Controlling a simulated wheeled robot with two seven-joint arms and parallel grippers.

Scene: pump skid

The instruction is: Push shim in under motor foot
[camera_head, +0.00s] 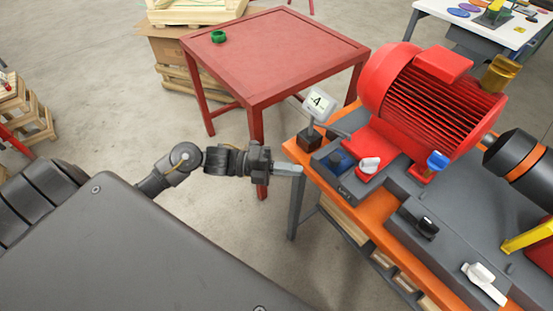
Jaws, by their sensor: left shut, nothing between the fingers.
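The red finned motor (425,95) sits on the dark grey skid base (465,215) on a bench at the right. Its near-left red foot (366,148) has a white-handled part (369,165) at its front. Another foot has a blue-topped part (437,160) beside it. I cannot make out a shim or a gap under the feet. My left gripper (300,170) is shut and empty. Its fingers point right, at the bench's left edge, apart from the motor foot. My right gripper is not in view.
A small display (320,103) and a blue part (338,160) stand near the bench's left end, close to my left gripper. The orange bench edge (380,224) runs along the front.

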